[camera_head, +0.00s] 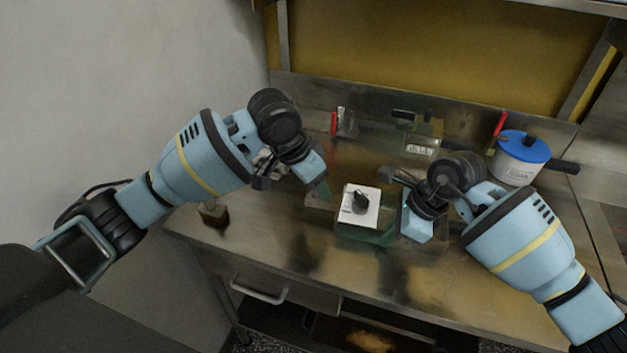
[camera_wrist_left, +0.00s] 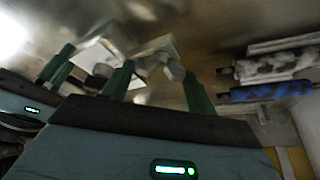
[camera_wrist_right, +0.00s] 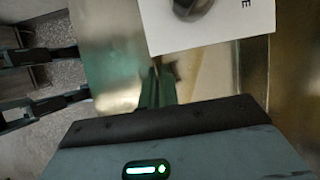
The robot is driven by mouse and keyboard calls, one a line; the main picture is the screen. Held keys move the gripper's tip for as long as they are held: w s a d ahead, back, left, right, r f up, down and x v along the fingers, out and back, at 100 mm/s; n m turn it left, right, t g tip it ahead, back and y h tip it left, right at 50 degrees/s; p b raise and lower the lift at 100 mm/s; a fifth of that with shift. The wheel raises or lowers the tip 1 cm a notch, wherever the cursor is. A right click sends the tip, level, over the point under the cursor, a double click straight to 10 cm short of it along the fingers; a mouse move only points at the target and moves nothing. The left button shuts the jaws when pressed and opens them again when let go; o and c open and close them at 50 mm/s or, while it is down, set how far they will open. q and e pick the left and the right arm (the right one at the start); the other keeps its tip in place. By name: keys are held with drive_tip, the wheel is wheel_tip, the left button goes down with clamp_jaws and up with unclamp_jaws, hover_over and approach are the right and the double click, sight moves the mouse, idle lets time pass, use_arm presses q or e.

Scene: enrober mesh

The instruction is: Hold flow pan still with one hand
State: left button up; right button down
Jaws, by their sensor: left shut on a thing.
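The flow pan seems to be the clear, greenish shallow pan (camera_head: 366,236) in the middle of the steel table, though its outline is hard to see. A white card (camera_head: 347,216) with a dark knob-like thing (camera_head: 361,202) lies over it. My left gripper (camera_head: 322,187) is at the pan's left side. In the left wrist view its green fingers (camera_wrist_left: 156,86) stand apart with a grey piece (camera_wrist_left: 173,69) between or just beyond them; what they grip is unclear, likely the pan. My right gripper (camera_head: 405,200) is at the right side. In the right wrist view its fingers (camera_wrist_right: 158,86) are close together below the card (camera_wrist_right: 205,35).
A white tub with a blue lid (camera_head: 525,147) stands at the back right. A small labelled container (camera_head: 420,147) and a red-handled tool (camera_head: 334,123) are at the back. A small block (camera_head: 214,213) sits near the left edge. The table's front right is clear.

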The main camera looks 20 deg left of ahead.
use_arm(q)
drive_tip(key=m, duration=0.2)
drive_tip(key=m+g+h, duration=0.1)
drive_tip(key=m, duration=0.2)
drive_tip(key=shift+w+a+m+g, duration=0.1)
drive_tip(key=shift+m+g, duration=0.2)
drive_tip(key=shift+w+m+g+h, duration=0.15)
drive_tip(key=shift+m+g, duration=0.25)
drive_tip(key=shift+m, duration=0.65)
drive_tip(key=shift+s+m+g+h, duration=0.1)
drive_tip(key=shift+m+g+h, duration=0.25)
drive_tip(key=shift+m, duration=0.7)
drive_tip(key=o, duration=1)
drive_tip(key=v, duration=1.2)
drive_tip(key=shift+w, duration=0.15)
drive_tip(key=shift+r, duration=0.1)
use_arm(e)
drive_tip(key=c, duration=1.6)
unclamp_jaws()
